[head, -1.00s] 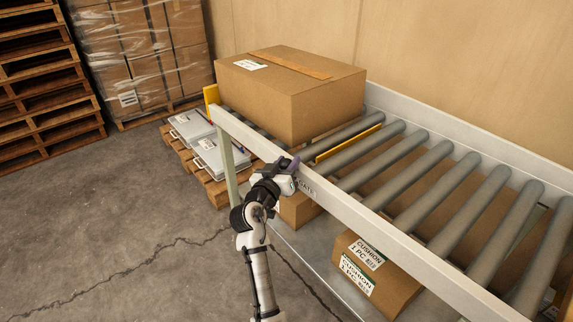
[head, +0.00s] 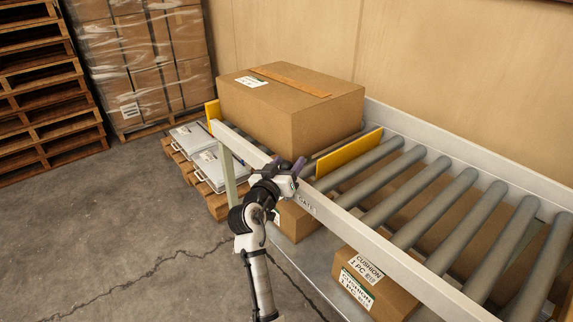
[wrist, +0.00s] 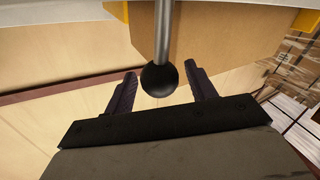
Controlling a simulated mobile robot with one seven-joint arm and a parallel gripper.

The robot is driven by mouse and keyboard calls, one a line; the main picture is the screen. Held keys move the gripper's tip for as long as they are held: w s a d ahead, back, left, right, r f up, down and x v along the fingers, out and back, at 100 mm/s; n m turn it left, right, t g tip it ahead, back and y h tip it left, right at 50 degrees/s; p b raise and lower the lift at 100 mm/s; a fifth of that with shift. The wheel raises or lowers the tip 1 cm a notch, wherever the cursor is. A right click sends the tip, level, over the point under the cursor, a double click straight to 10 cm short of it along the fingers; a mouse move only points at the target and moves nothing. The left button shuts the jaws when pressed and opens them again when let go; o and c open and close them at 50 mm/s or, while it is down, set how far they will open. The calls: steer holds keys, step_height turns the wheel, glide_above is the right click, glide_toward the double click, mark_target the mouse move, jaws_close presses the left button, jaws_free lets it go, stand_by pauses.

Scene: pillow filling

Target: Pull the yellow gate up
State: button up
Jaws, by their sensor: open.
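The yellow gate (head: 348,153) stands up above the rollers, just right of the big cardboard box (head: 300,105). My gripper (head: 287,168) is at the near rail beside the gate's near end. In the wrist view my gripper (wrist: 160,78) is open, with a black ball knob (wrist: 159,80) on a metal rod (wrist: 163,30) between its two dark fingers. A gap shows on each side of the knob. Yellow parts (wrist: 306,20) show at the top of the wrist view. The knob cannot be made out in the head view.
The near rail (head: 360,232) bears a "GATE" label. Another yellow plate (head: 212,112) stands at the conveyor's far left end. Cushion cartons (head: 372,285) lie on the lower shelf. Grey cases (head: 210,165) rest on a pallet at left. The rollers right of the gate are empty.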

steer(key=b+v, duration=0.2)
steer(key=v, duration=1.1)
steer(key=shift+s+a, duration=0.2)
steer(key=shift+s, duration=0.15)
